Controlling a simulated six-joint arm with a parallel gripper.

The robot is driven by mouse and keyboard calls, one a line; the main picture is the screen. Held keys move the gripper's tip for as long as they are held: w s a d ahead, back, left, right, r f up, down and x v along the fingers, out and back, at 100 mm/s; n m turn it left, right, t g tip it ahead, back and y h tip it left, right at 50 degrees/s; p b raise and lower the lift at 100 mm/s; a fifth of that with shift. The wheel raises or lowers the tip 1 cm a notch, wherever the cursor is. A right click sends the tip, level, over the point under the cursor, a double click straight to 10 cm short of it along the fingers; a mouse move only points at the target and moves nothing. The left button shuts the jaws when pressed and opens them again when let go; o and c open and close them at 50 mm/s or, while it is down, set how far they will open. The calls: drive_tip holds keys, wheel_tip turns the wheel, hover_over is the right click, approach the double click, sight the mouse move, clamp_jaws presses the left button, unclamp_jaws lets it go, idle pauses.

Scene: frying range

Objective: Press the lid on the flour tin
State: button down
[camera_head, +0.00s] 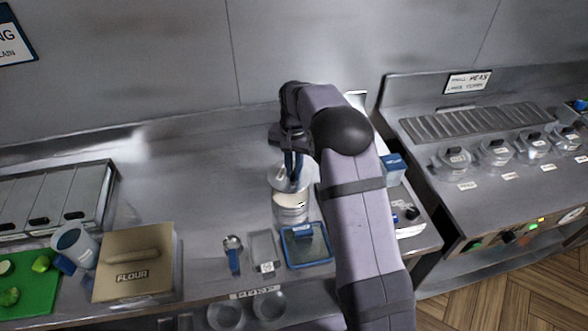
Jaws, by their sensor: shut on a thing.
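A round, pale tin (291,211) stands on the steel counter just left of my arm. My gripper (292,174) points down above it, with its blue fingers shut on a grey disc-like lid (279,181). The lid is at the tin's mouth and looks slightly tilted. A pale surface shows below its edge, and I cannot tell whether lid and rim touch all round. My arm comes in from the lower right and passes close to the tin's right side. Any lettering on the tin is too small to read.
A tan box marked FLOUR (120,286) with a handle-like bar stands left, by a grey mug (75,243) and green board (38,290). A blue-rimmed tray (291,262) and a blue-handled tool (233,260) lie in front. The counter behind left is clear.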

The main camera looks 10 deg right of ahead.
drive_tip(key=shift+f, duration=0.2)
drive_tip(key=shift+f+b, duration=1.75)
drive_tip(key=shift+f, duration=0.3)
drive_tip(key=shift+f+b, duration=0.4)
drive_tip(key=shift+f, duration=0.5)
drive_tip(key=shift+f+p, duration=0.15)
drive_tip(key=shift+p, duration=0.2)
idle(0.8)
drive_tip(key=c, duration=1.2)
unclamp_jaws()
